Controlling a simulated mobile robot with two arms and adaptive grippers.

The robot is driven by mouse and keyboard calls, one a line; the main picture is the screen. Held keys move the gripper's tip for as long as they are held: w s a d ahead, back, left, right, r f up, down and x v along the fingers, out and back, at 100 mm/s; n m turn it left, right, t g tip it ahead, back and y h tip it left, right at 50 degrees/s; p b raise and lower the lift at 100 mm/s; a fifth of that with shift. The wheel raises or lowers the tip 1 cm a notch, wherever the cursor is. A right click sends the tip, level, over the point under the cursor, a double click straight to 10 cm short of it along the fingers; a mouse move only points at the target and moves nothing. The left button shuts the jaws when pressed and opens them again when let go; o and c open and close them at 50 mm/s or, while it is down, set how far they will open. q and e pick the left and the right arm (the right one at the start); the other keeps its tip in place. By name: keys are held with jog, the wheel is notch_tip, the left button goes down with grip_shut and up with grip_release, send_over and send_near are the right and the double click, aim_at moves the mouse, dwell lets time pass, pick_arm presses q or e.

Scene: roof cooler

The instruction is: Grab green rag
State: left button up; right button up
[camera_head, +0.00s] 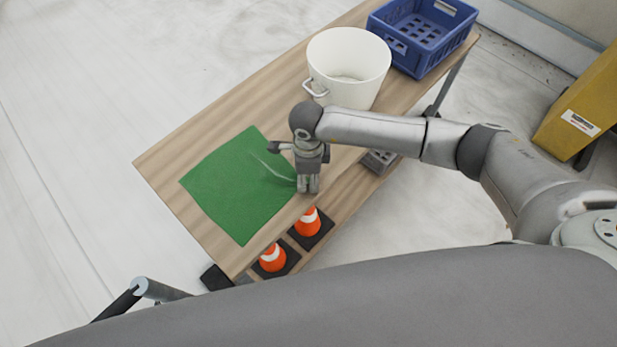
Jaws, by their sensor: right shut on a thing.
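The green rag (232,192) lies spread nearly flat on the left part of a wooden table (160,160), with a raised crease running toward its right corner. My right gripper (308,188) points down at that right corner, near the table's front edge, and is shut on the rag there. The fingers hide the pinched spot. My left gripper is not in view.
A white pot (348,62) with a side handle stands on the table behind my right arm. A blue crate (422,35) is at the table's far end. A yellow object (585,105) stands at the right.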

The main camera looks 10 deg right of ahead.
jog(key=shift+d+f, duration=0.25)
jog(key=shift+f, duration=0.05)
jog(key=shift+c, duration=0.8)
jog(key=shift+r, duration=0.4)
jog(key=shift+c, duration=0.3)
jog(key=r+p, duration=0.2)
jog(key=w+r+p, duration=0.1)
jog(key=r+p, duration=0.1)
jog(key=r, duration=0.1)
grip_shut()
notch_tip(320, 180, up, 6)
jog(key=p, duration=0.3)
jog(key=shift+s+r, duration=0.15)
jog(key=shift+s, duration=0.05)
jog(key=shift+a, duration=0.1)
